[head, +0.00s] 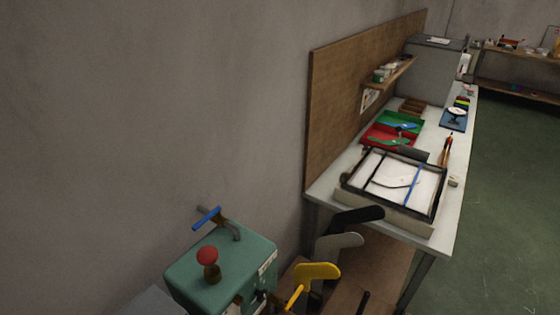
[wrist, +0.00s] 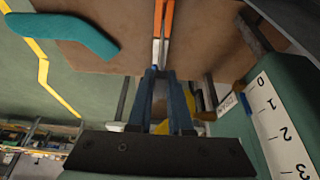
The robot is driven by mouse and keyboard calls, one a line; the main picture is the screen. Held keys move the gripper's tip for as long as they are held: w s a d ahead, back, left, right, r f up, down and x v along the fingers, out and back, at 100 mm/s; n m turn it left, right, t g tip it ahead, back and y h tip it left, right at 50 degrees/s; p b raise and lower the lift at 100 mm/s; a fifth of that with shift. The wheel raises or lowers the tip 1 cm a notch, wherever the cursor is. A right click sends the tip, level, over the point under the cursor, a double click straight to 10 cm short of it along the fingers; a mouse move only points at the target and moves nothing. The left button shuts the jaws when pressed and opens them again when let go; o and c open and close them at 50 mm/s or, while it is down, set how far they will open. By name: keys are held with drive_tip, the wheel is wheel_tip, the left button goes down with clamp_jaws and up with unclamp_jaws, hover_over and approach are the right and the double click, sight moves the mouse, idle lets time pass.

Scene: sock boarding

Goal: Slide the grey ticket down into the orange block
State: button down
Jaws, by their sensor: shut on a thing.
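My gripper (wrist: 160,72) shows in the wrist view, its two dark blue fingers closed together at the tips. Just past the tips is a slim grey-and-orange thing (wrist: 164,22), grey near the fingers and orange farther out, with a dark line along its middle. My gripper is shut on it. I cannot tell whether its grey part is the ticket or its orange part the block. Neither the grey ticket nor the orange block can be made out for certain in the head view, and my gripper is not clearly seen there.
A teal machine (head: 222,270) with a red knob (head: 207,255) and blue-handled lever (head: 206,218) stands at lower front. Black, grey (head: 338,245) and yellow (head: 317,271) sock boards stand beside it. A numbered white scale (wrist: 283,130) is close on my wrist view's right. A cluttered workbench (head: 430,238) lies beyond.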

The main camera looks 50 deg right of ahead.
drive_tip(key=shift+f+b, duration=1.35)
drive_tip(key=shift+f, duration=0.8)
drive_tip(key=shift+f+b, duration=1.05)
drive_tip(key=shift+f, duration=0.9)
idle(0.3)
drive_tip(key=c, duration=0.8)
unclamp_jaws()
drive_tip(key=shift+o, duration=0.2)
drive_tip(key=shift+r, duration=0.15)
drive_tip(key=v, duration=1.2)
drive_tip(key=shift+a+r, duration=0.15)
drive_tip(key=shift+r, duration=0.25)
drive_tip(key=shift+f, duration=0.1)
